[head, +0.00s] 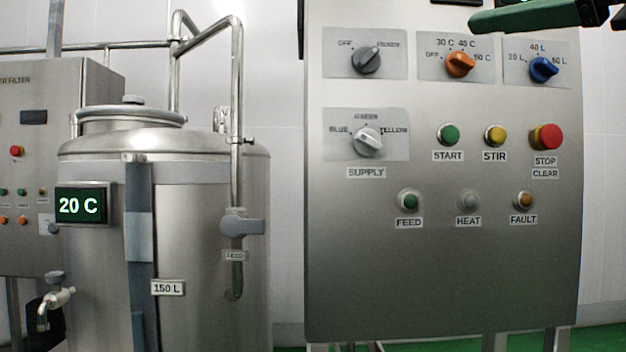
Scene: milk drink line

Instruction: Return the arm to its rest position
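A dark green and black part of my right arm or gripper (538,16) reaches in from the right at the top edge. It is in front of the upper right of the steel control panel (440,285), above the blue knob (543,69). I see no fingertips clearly, so I cannot tell whether this gripper is open or shut. Nothing held shows in the visible part. My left gripper and arm are out of view.
The panel carries a black knob (366,60), an orange knob (460,64), a grey supply knob (367,142) and a red stop button (545,137). Left stands a steel tank (205,180) with a display (78,206) reading 20 C, a feed valve (240,224) and a tap (57,299).

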